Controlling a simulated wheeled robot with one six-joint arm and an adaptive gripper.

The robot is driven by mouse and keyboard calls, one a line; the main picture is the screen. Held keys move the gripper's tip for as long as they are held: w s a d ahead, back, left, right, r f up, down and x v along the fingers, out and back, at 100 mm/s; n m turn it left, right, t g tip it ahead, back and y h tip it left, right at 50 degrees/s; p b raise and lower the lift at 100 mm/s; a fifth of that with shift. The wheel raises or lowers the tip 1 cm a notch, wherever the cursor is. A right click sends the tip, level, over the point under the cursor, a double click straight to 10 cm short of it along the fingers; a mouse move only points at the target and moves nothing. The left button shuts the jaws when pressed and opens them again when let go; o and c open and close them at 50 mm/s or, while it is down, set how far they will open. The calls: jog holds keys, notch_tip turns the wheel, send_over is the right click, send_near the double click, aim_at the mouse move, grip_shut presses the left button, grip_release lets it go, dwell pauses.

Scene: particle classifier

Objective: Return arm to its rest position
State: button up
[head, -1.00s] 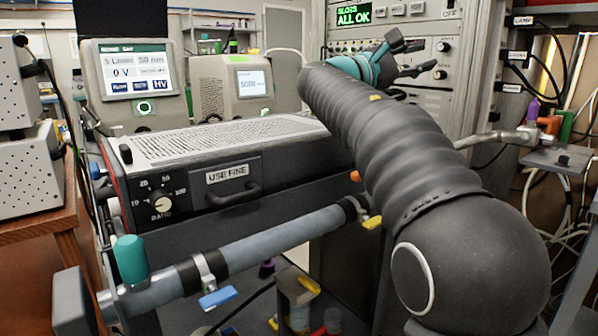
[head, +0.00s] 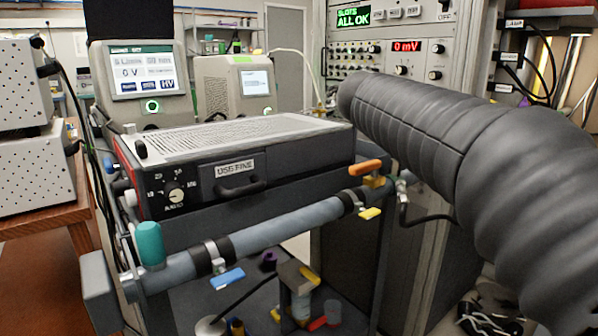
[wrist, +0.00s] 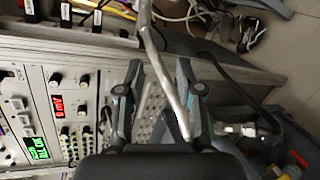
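My arm, in a dark ribbed sleeve (head: 430,140), reaches in from the right edge of the head view toward the instrument rack. My gripper is hidden behind the sleeve there. In the wrist view my gripper (wrist: 158,66) has its two dark fingers with teal joints spread apart. It looks open, with nothing clearly held. A silver pipe (wrist: 165,70) crosses the gap between the fingers in the picture; it appears to lie beyond them, and I see no finger closed on it.
The rack (head: 395,85) shows "ALL OK" and "0 mV". The classifier box (head: 230,165) stands left of my arm. A grey horizontal pipe (head: 270,235) with an orange-handled valve (head: 367,167) runs in front of it. A wooden bench (head: 45,235) with instruments is at far left.

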jog(key=s+a+f+m+y, duration=0.3)
jog(key=s+a+f+y, duration=0.1)
jog(key=s+f, duration=0.4)
jog(key=s+a+f+m+g+y+p, duration=0.1)
jog(key=s+a+f+m+y, duration=0.2)
jog(key=s+f, duration=0.6)
jog(key=s+a+f+m+y, duration=0.4)
jog(key=s+a+f+y, duration=0.1)
jog(key=s+f, duration=0.4)
notch_tip(320, 180, down, 3)
jog(key=shift+r+y+p, duration=0.1)
jog(key=shift+y+p, duration=0.25)
jog(key=shift+y, duration=0.05)
jog(key=shift+s+d, duration=0.1)
